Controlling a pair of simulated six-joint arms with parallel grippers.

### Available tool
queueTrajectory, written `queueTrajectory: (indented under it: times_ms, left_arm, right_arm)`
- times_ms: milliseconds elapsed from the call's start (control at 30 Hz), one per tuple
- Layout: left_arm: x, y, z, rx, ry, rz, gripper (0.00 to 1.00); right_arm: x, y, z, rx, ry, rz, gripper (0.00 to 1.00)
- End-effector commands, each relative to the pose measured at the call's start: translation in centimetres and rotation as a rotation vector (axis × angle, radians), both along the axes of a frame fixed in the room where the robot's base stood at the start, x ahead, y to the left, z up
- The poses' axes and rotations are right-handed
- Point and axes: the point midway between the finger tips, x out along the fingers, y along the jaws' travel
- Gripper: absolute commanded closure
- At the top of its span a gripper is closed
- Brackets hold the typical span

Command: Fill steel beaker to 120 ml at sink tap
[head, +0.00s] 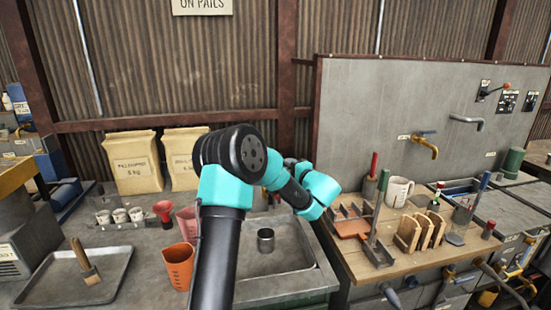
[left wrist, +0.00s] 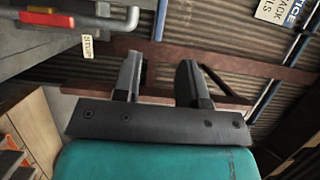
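A brass tap (head: 426,144) and a grey spout (head: 467,121) stick out of the grey panel at the right. My right gripper is not in view.

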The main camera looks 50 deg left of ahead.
Motion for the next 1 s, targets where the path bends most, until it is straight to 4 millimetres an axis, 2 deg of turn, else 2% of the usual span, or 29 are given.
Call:
queueTrajectory:
  times_ms: [267, 467, 1000]
  left_arm:
    - [0.0, 0.1, -0.1, -0.003, 0.001, 0.000, 0.62]
    - [0.2, 1.3, -0.1, -0.004, 0.000, 0.002, 0.62]
    - [1.6, 9.7, -0.2, -0.005, 0.002, 0.002, 0.62]
  right_arm:
    - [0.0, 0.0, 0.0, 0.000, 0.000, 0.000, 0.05]
    - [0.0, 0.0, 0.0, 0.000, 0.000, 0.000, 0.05]
    - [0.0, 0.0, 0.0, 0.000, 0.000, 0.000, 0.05]
